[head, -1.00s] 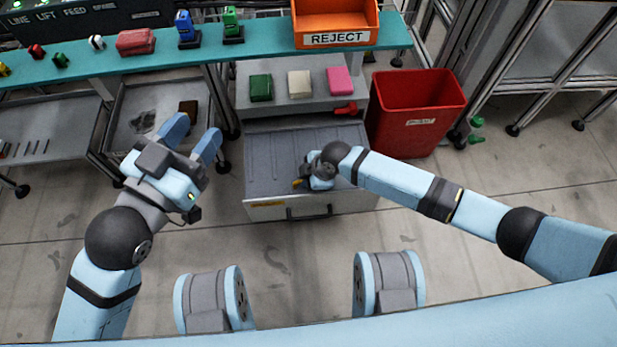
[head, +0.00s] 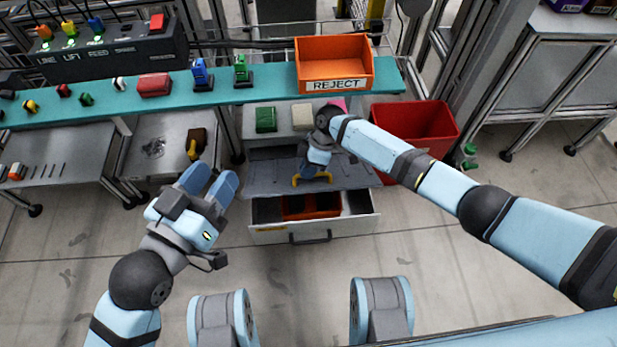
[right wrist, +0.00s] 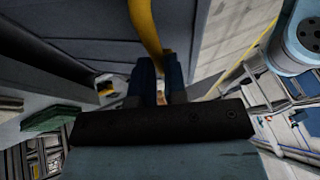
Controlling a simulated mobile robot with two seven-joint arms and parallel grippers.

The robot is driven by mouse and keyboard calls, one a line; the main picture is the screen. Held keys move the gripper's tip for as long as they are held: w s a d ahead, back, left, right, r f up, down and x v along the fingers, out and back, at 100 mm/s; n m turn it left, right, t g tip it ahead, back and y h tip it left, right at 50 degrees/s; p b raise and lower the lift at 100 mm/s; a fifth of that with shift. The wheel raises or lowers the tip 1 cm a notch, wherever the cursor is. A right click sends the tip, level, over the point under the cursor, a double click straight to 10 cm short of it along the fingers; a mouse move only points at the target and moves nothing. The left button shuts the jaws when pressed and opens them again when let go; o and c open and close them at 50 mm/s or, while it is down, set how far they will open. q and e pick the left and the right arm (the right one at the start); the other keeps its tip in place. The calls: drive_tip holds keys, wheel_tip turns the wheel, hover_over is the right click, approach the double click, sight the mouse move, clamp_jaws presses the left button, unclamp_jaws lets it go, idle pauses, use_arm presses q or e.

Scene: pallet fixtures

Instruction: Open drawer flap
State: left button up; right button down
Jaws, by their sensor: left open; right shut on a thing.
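The drawer (head: 275,238) stands pulled out, its front with a dark handle facing me. Its grey flap (head: 350,176) is raised at the front edge, and an orange-brown bin (head: 310,206) shows inside the drawer. My right gripper (head: 311,176) is shut on the flap's yellow handle (head: 297,181). In the right wrist view the yellow handle (right wrist: 146,30) runs between the dark fingers of the right gripper (right wrist: 160,80). My left gripper (head: 208,180) is open and empty, in the air left of the drawer.
A teal shelf (head: 210,98) with an orange REJECT bin (head: 335,84) crosses above the drawer. A red bin (head: 420,125) stands to the right. Green and cream blocks (head: 266,119) sit on the cabinet top. The floor in front is clear.

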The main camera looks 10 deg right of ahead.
drive_tip(key=shift+w+r, duration=0.4)
drive_tip(key=shift+w, duration=0.05)
drive_tip(key=c, duration=1.2)
unclamp_jaws()
drive_tip(key=shift+o, duration=0.2)
